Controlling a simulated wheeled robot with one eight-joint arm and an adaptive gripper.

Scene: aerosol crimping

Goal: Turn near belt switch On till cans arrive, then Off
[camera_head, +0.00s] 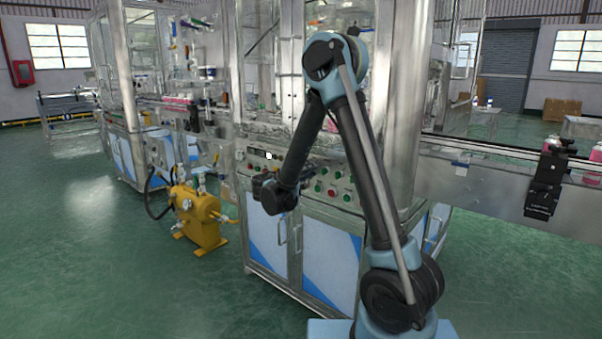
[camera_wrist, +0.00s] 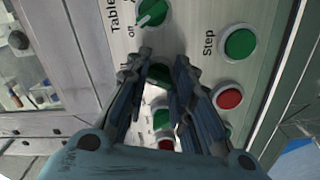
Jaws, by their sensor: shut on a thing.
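In the wrist view, my gripper (camera_wrist: 164,60) has its two dark fingers closed around a small green rotary switch (camera_wrist: 160,76) on the metal panel. The fingers cover most of its label, and I cannot read which way its pointer faces. In the head view, the arm reaches down to the front control panel (camera_head: 318,170) of the near machine. The fingertips and the gripped switch are too small and dark to make out there.
A green "Step" button (camera_wrist: 240,42) and a red button (camera_wrist: 229,98) sit close to the right finger. In the head view, a belt (camera_head: 470,172) runs out to the right, with pink items (camera_head: 553,143) at its far right. A yellow pump (camera_head: 198,218) stands on the floor at left.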

